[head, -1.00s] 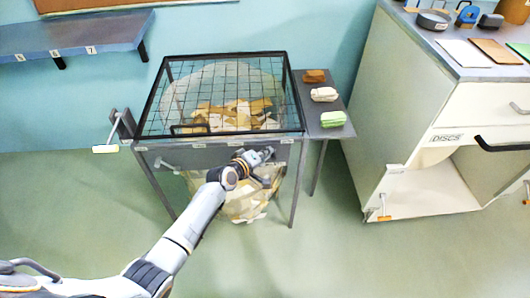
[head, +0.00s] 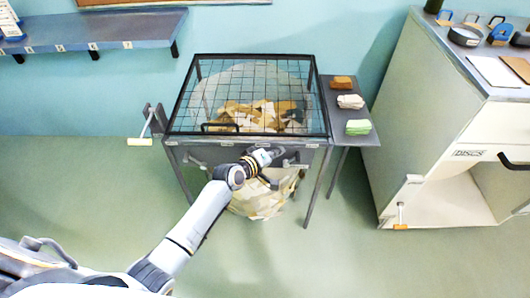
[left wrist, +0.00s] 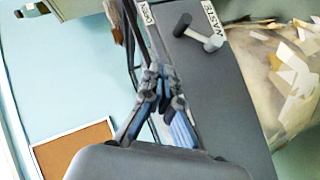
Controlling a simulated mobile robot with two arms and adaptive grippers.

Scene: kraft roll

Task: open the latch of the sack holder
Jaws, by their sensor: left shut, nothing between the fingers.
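The sack holder is a dark metal stand (head: 322,165) with a clear sack of paper scraps (head: 255,203) hanging under it. Its front panel (left wrist: 205,110) carries a WASTE label. One small lever (head: 195,163) is at the left of the front and another lever (head: 293,160) at the right. A grey lever with a dark knob (left wrist: 200,33) shows beside the label in the left wrist view; which of the two it is, I cannot tell. My left gripper (head: 280,153) is shut and empty at the front, just left of the right lever. Its fingers (left wrist: 163,88) show apart from the lever. My right gripper is not visible.
A black grid lid (head: 250,95) covers the stand's top. A white cabinet (head: 405,160) stands at the right, and a wall shelf (head: 110,32) hangs at the left. The floor in front is free.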

